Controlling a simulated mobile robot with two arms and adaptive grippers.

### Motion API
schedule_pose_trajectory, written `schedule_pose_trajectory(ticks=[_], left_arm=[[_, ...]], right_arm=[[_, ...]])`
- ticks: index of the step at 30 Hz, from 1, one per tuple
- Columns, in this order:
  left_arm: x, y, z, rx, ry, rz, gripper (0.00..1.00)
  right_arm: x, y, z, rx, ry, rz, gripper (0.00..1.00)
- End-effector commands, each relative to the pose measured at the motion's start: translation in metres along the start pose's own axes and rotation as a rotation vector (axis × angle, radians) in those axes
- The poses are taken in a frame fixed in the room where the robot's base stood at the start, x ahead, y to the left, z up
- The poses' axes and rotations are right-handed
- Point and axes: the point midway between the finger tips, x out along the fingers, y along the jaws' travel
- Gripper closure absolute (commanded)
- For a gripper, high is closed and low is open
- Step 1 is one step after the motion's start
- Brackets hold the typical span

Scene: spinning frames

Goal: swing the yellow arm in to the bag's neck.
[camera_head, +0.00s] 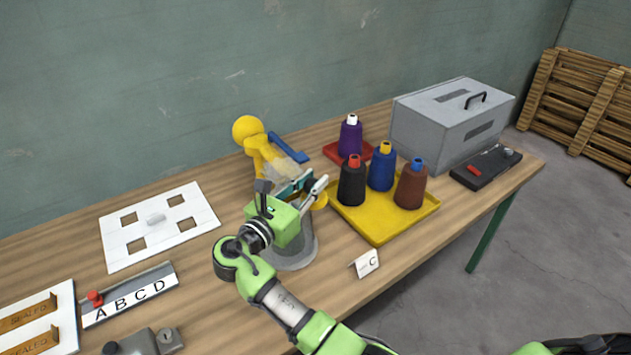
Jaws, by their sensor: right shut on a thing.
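The yellow arm (262,151) belongs to a yellow fixture with a round knob (248,128) at the middle of the table. My right gripper (309,184) is over this fixture, its jaws closed at the yellow part; the fingers hide most of the contact. A pale, partly see-through piece (287,150) lies by the yellow arm, just beyond the fingers; I cannot tell if it is the bag's neck. A grey rounded body (297,253) stands below the gripper, mostly covered by it; I cannot tell if it is the bag. My left gripper is not in view.
A yellow tray (378,230) with several thread cones stands right of the gripper, with a grey box (445,125) behind it. A card marked C (365,264) stands in front. A white board with square holes (150,247) and a lettered strip (130,297) are left.

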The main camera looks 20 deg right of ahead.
Motion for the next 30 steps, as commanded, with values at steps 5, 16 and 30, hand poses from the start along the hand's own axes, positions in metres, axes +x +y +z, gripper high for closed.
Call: schedule_pose_trajectory(ticks=[5,16,30], left_arm=[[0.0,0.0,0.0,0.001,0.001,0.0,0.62],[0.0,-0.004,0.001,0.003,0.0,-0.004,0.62],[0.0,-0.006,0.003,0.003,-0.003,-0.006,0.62]], right_arm=[[-0.002,0.001,-0.003,-0.001,0.006,0.001,1.0],[-0.002,0.001,-0.003,-0.001,0.006,0.003,0.65],[-0.002,0.001,0.039,0.006,0.004,0.003,0.65]])
